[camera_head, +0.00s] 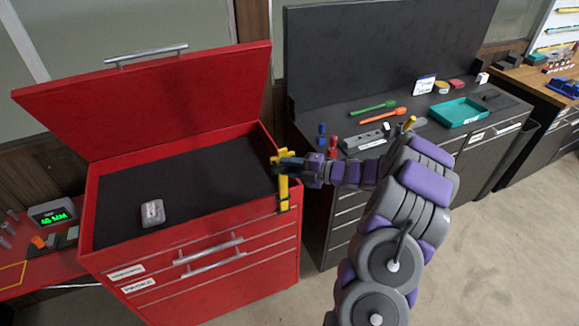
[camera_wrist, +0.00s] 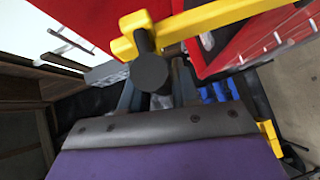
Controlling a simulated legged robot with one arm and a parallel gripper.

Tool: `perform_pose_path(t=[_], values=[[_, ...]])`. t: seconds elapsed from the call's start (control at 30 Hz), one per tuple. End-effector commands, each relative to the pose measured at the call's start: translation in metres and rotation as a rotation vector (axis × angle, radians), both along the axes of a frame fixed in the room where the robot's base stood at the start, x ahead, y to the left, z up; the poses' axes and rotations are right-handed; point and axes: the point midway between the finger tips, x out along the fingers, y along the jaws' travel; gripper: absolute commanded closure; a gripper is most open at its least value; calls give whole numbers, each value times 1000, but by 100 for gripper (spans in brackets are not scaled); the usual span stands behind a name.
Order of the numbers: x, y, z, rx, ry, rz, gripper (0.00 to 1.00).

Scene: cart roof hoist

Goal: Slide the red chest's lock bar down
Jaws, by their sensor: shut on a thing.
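The red chest (camera_head: 205,250) stands at the left with its lid (camera_head: 160,95) raised. My gripper (camera_head: 287,166) reaches in from the right and is shut at the bar's upper part. The fingers (camera_wrist: 160,98) are partly hidden behind the knob, so the exact contact is unclear.
A small grey object (camera_head: 152,212) lies on the chest's dark inner tray. A dark workbench (camera_head: 340,120) with screwdrivers and a teal tray (camera_head: 460,111) stands to the right. A red table with a green display (camera_head: 52,213) is at the left. Open floor lies in front.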

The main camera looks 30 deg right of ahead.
Motion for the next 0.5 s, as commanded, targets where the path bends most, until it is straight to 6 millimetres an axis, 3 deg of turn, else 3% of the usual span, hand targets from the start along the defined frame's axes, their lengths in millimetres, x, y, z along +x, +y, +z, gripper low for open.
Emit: perform_pose_path(t=[0.17, 0.5], values=[[-1, 1, -38, 3, 7, 3, 100], [-2, 1, -139, 1, 10, 2, 100]])
